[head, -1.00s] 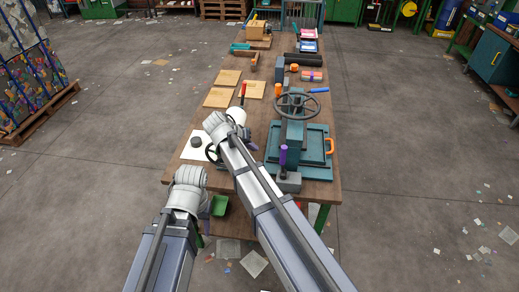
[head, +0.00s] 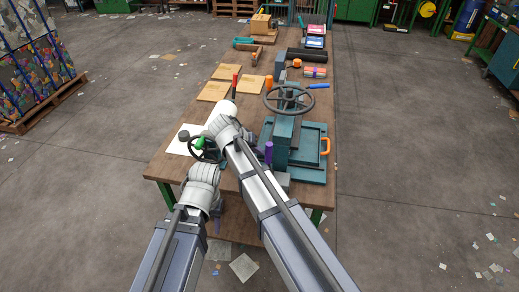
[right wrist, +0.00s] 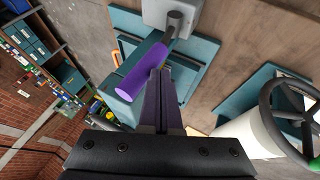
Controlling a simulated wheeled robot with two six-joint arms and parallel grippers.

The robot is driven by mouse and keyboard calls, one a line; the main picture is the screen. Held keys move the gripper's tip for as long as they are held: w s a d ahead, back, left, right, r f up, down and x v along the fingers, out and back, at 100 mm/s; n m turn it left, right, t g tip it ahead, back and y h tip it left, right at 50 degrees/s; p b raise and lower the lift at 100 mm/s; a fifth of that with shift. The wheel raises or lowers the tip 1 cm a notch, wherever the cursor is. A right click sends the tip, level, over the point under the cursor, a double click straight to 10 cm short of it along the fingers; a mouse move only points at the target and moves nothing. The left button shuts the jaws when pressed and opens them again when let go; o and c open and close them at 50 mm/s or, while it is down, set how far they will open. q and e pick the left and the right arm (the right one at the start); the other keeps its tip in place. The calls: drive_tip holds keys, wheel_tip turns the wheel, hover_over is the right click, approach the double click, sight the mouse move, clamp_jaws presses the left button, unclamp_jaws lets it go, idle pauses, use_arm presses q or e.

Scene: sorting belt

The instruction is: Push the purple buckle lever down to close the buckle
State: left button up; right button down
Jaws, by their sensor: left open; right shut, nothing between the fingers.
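The purple buckle lever (head: 268,152) stands upright near the front of the table, above a grey block (head: 282,180). In the right wrist view the lever (right wrist: 143,72) runs from a dark stub at the grey block. My right gripper (right wrist: 160,76) is shut and empty. Its dark fingertips are right beside the lever and overlap it in the picture; I cannot tell whether they touch. In the head view my right wrist hides most of these fingers. My left gripper (head: 217,219) is at the table's front edge, left of the lever, mostly hidden by its wrist.
A teal machine with a large black handwheel (head: 290,99) stands just behind the lever. A small wheel (head: 209,151) with a green part is close to my two wrists. Wooden plates (head: 213,92) lie farther back.

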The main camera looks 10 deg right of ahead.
sight(271, 152)
drive_tip(key=shift+a, duration=0.1)
drive_tip(key=d+y+p, duration=0.1)
drive_tip(key=s+d+y, duration=0.1)
drive_tip(key=d, duration=0.1)
drive_tip(key=s+d+r+t+y+p, duration=0.1)
drive_tip(key=shift+s+d+m+p, duration=0.1)
drive_tip(key=shift+d+m+p, duration=0.1)
drive_tip(key=shift+m+p, duration=0.15)
drive_tip(key=s+d+f+m+t+y+b, duration=0.2)
drive_tip(key=s+d+f+t+y+b, duration=0.2)
drive_tip(key=d+f+y+b, duration=0.3)
drive_tip(key=d+y+b, duration=0.1)
drive_tip(key=d+b, duration=0.3)
drive_tip(key=b, duration=0.2)
drive_tip(key=shift+s+d+f+m+y, duration=0.15)
drive_tip(key=shift+s+f+m+y, duration=0.1)
drive_tip(key=shift+m+y, duration=0.15)
drive_tip(key=shift+s, duration=0.1)
